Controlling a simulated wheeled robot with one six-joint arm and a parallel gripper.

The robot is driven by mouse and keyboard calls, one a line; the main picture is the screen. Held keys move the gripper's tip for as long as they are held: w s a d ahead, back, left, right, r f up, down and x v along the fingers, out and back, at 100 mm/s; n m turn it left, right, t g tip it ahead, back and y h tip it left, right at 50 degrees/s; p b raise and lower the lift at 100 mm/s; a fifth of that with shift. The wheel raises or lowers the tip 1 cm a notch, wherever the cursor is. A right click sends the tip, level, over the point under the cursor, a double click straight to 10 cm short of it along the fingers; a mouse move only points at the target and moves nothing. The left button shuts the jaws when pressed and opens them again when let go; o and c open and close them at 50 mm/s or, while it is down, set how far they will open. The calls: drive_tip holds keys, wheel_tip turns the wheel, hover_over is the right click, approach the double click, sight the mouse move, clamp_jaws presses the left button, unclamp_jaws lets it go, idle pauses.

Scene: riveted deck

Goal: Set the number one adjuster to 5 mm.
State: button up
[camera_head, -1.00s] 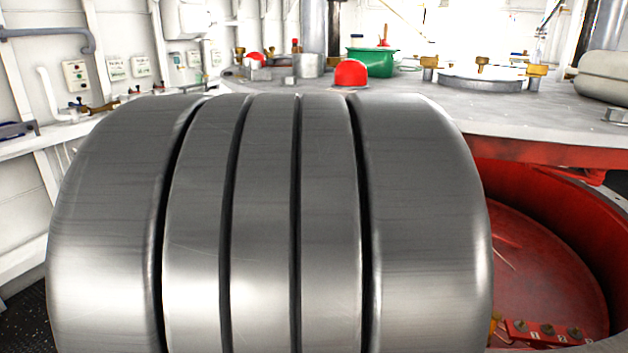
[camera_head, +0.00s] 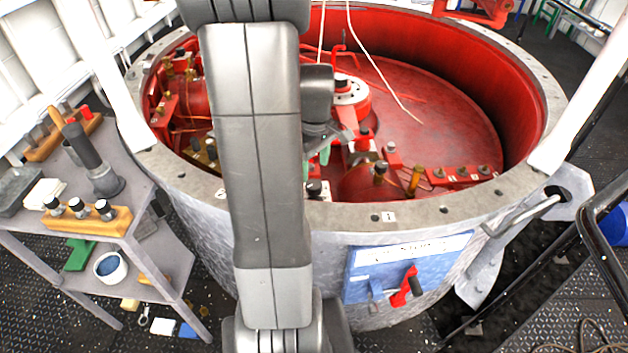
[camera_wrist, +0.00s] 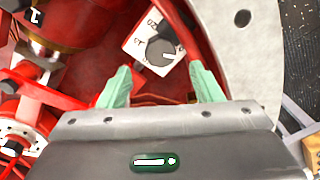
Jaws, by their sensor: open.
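My gripper (camera_wrist: 159,74) shows in the wrist view as two pale green fingers, apart and with nothing between them. Just beyond the fingertips is a tilted white dial plate (camera_wrist: 133,42) with a round grey knob (camera_wrist: 160,52), a light pointer mark and printed numbers, one looking like 20. I cannot tell whether this is the number one adjuster. A black label with a 1 (camera_wrist: 34,16) sits at the upper left. In the head view my gripper (camera_head: 317,160) is inside the red-lined drum (camera_head: 470,40), partly hidden by my arm. A red bar with several knobs (camera_head: 462,176) lies to its right.
The drum's grey rim (camera_head: 440,212) surrounds the work. Pale ropes (camera_head: 385,75) hang into it. A blue panel with a red handle (camera_head: 402,290) is on its outer wall. A grey bench (camera_head: 110,222) with tools stands at the left.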

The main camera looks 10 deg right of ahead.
sight(314, 183)
wheel_tip(314, 183, down, 6)
drive_tip(key=shift+a+r, duration=0.1)
drive_tip(key=c, duration=1)
drive_tip(key=shift+m, duration=0.3)
drive_tip(key=m, duration=0.5)
drive_tip(key=shift+m+b, duration=0.3)
drive_tip(key=m, duration=0.5)
drive_tip(key=shift+s, duration=0.1)
drive_tip(key=shift+m, duration=0.4)
